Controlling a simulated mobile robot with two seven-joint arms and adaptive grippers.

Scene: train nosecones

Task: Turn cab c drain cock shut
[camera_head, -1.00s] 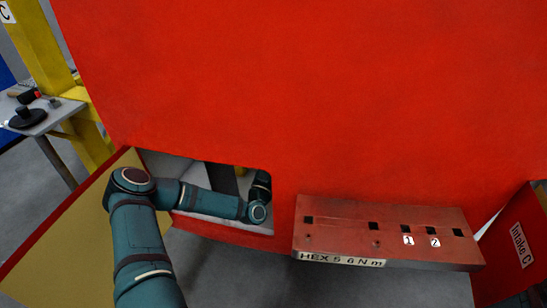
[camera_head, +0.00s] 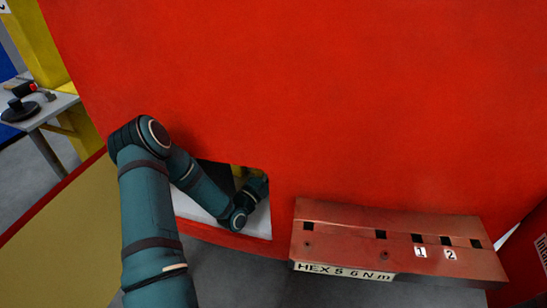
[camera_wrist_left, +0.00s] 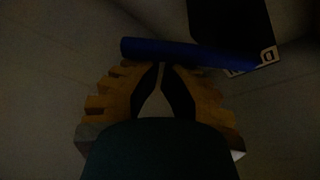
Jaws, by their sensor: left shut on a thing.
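A dark blue bar-shaped handle (camera_wrist_left: 205,54), which looks like the drain cock's lever, lies across the fingertips of my left gripper (camera_wrist_left: 162,70) in the left wrist view. The fingers are shut on it near its left part. The bar slants slightly down to the right. The view is very dark, so the cock's body and its exact setting cannot be told. In the head view my left arm reaches through the opening (camera_head: 185,207) in the red nosecone (camera_head: 300,100), which hides the gripper and handle. My right gripper is not in view.
A black block (camera_wrist_left: 230,18) and a small white label (camera_wrist_left: 262,60) are beside the handle. An open tan door panel (camera_head: 70,240) stands left of the opening. A red ledge (camera_head: 340,235) marked HEX juts out on the right. A grey table (camera_head: 50,108) is far left.

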